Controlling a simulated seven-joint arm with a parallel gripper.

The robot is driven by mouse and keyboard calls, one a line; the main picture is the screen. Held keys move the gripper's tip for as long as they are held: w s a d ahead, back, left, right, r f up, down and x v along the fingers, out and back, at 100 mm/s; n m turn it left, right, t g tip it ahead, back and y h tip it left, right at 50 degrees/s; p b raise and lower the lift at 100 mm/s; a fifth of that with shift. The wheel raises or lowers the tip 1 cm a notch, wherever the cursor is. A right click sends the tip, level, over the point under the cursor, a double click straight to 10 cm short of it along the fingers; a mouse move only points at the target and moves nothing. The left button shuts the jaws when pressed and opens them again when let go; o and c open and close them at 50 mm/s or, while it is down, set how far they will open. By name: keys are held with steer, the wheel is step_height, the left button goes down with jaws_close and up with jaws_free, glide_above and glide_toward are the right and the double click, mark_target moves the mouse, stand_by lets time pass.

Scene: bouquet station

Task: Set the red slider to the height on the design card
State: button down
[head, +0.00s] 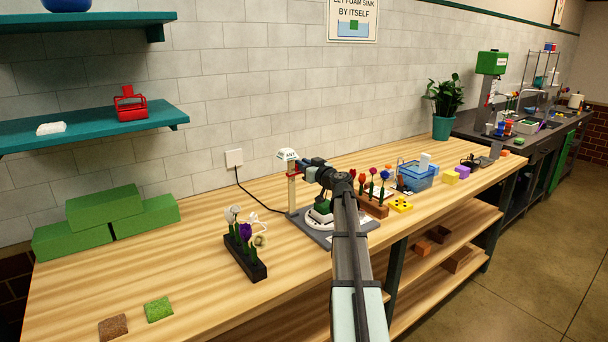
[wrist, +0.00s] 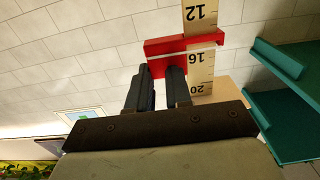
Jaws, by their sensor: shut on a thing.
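The red slider (wrist: 160,50) sits across the upright wooden ruler (wrist: 200,73) in the wrist view. The ruler shows upside down there, with the marks 12, 16 and 20. The slider's thin arm crosses between 12 and 16, nearer 16. My gripper (wrist: 160,71) is shut on the slider's block. In the head view the ruler post (head: 292,192) stands on the grey base, and my gripper (head: 302,171) reaches its upper part from the right. The slider (head: 293,173) is small there and partly hidden. I cannot make out a design card in either view.
A turntable with a green block (head: 321,207) stands beside the post, under my arm. A black flower holder (head: 245,258) is at the front left. A brown flower rack (head: 373,206) and a blue basin (head: 416,178) are to the right.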

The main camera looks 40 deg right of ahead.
steer(key=shift+r, duration=2.4)
steer(key=c, duration=1.4)
jaws_free()
steer(key=shift+r, duration=0.15)
steer(key=shift+o, duration=0.4)
steer(key=shift+f, duration=0.25)
